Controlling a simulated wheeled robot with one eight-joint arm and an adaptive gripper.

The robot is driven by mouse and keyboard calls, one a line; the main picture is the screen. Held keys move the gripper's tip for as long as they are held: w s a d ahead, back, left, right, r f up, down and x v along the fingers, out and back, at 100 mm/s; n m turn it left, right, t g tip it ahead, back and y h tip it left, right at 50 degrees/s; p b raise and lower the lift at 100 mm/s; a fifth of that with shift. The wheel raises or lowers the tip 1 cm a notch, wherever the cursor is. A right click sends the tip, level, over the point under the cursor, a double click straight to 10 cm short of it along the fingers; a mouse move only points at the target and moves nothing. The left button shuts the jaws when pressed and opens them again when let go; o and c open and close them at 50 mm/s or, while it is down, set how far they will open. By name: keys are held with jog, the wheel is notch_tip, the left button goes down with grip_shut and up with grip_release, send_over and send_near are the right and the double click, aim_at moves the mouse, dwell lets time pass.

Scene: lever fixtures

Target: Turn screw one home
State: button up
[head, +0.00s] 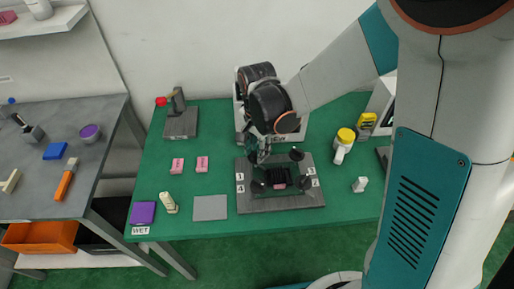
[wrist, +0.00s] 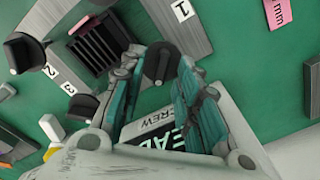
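A grey plate (head: 285,203) on the green table carries black knob-like screws near its corners and number labels 1 to 4. Screw one (wrist: 160,62) is a black round knob with a raised bar, near label 1 (wrist: 182,10) in the wrist view. My gripper (head: 258,157) is at the plate's back left corner and hides that screw in the head view. In the wrist view my gripper (wrist: 162,68) has its fingers apart, one on either side of screw one; contact is unclear. A black finned block (wrist: 98,42) sits mid-plate.
Other screws stand nearby (head: 297,153), (head: 305,183), (head: 257,186). A yellow-topped bottle (head: 344,143) is to the right. A grey square (head: 210,208) and pink blocks (head: 202,164) lie left.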

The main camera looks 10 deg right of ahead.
jog(key=shift+r, duration=0.1)
notch_tip(320, 180, up, 7)
jog(key=shift+r, duration=0.15)
dwell(0.6)
jog(key=shift+w+d, duration=0.1)
jog(key=shift+d, duration=0.15)
jog(key=s+d+r+n+t, duration=0.7)
jog(key=s+d+r+n, duration=0.2)
jog(key=s+d, duration=0.4)
jog(key=shift+s+r+n, duration=0.3)
jog(key=shift+s+r, duration=0.15)
jog(key=shift+r, duration=0.2)
dwell(1.4)
